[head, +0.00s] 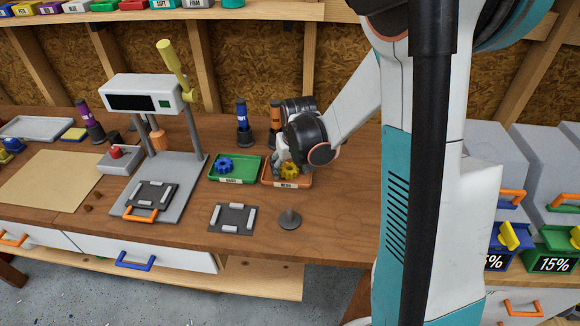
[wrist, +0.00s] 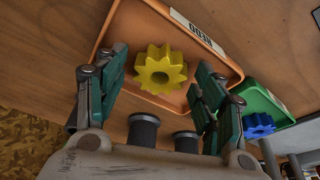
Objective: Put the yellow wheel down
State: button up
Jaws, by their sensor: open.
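The yellow wheel (wrist: 160,69) is toothed like a gear and lies in the orange tray (wrist: 226,70). In the head view the yellow wheel (head: 289,172) shows partly behind my gripper, in the orange tray (head: 287,186) on the bench. My gripper (wrist: 158,88) is open, with one finger on each side of the wheel and a visible gap to each. In the head view my gripper (head: 280,158) is over the back of the tray, and its fingertips are mostly hidden.
A green tray (head: 236,180) with a blue wheel (head: 224,165) stands just left of the orange tray. In front are a dark plate with light clamps (head: 232,217) and a small grey peg stand (head: 289,219). The bench's front right is clear.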

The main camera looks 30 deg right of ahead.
jog(key=p+v, duration=0.4)
jog(key=v, duration=0.8)
jog(key=shift+r, duration=0.15)
jog(key=s+a+r+t, duration=0.1)
jog(key=s+a+r, duration=0.1)
jog(key=s, duration=0.3)
jog(key=s+a+r+n+t+b, duration=0.1)
jog(key=s+a+r, duration=0.2)
jog(key=s+a, duration=0.2)
jog(key=s+a+r+n+t, duration=0.1)
jog(key=s+a+r, duration=0.2)
jog(key=s, duration=0.4)
jog(key=shift+a+t+y+b, duration=0.25)
jog(key=shift+t+y+b, duration=0.05)
jog(key=shift+b, duration=0.1)
jog(key=shift+s, duration=0.15)
